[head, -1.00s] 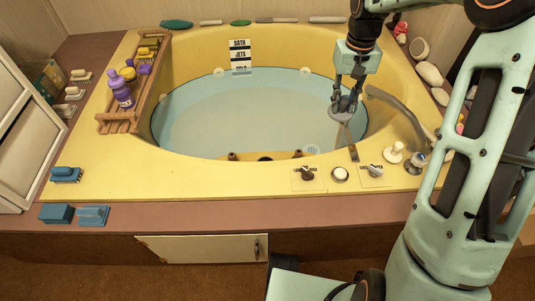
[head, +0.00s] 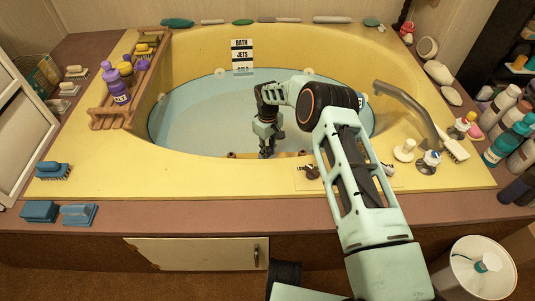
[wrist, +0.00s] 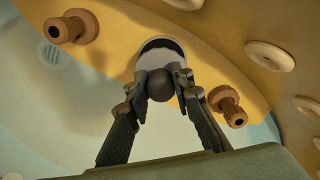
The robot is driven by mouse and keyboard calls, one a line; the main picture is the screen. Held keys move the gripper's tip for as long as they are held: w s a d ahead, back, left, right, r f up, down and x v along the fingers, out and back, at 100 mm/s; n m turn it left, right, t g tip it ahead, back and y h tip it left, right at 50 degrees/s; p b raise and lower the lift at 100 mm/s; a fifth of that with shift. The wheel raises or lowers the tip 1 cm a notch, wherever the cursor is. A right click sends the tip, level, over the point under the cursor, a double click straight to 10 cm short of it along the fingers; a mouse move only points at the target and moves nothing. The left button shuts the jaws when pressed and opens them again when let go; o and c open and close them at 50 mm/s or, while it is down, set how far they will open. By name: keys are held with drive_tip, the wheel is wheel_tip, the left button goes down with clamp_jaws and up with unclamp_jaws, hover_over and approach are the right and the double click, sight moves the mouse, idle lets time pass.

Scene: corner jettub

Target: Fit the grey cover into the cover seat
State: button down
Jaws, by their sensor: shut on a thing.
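My gripper (wrist: 160,92) is shut on the dark round knob of the grey cover (wrist: 159,61) in the wrist view. The cover's pale grey face shows beyond the knob, partly hidden by the fingers. A dark crescent of the cover seat (wrist: 163,43) shows along the cover's far edge, so the two look slightly offset; whether they touch I cannot tell. In the head view my gripper (head: 267,150) points down at the tub's near inner wall, where the fingers hide the cover and the seat.
Brown knobs stick out on both sides of the seat, left (wrist: 71,26) and right (wrist: 227,105) in the wrist view, close to the fingers. The yellow tub rim (head: 150,180) is near. A curved faucet (head: 408,103) stands at the right. Bottles stand in a wooden rack (head: 105,112) at the left.

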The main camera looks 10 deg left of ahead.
drive_tip(key=shift+a+f, duration=0.15)
drive_tip(key=shift+f, duration=0.1)
drive_tip(key=shift+s+f+b, duration=0.1)
drive_tip(key=shift+b, duration=0.25)
drive_tip(key=shift+f+b, duration=0.3)
drive_tip(key=shift+f, duration=2.15)
drive_tip(key=c, duration=1.6)
unclamp_jaws()
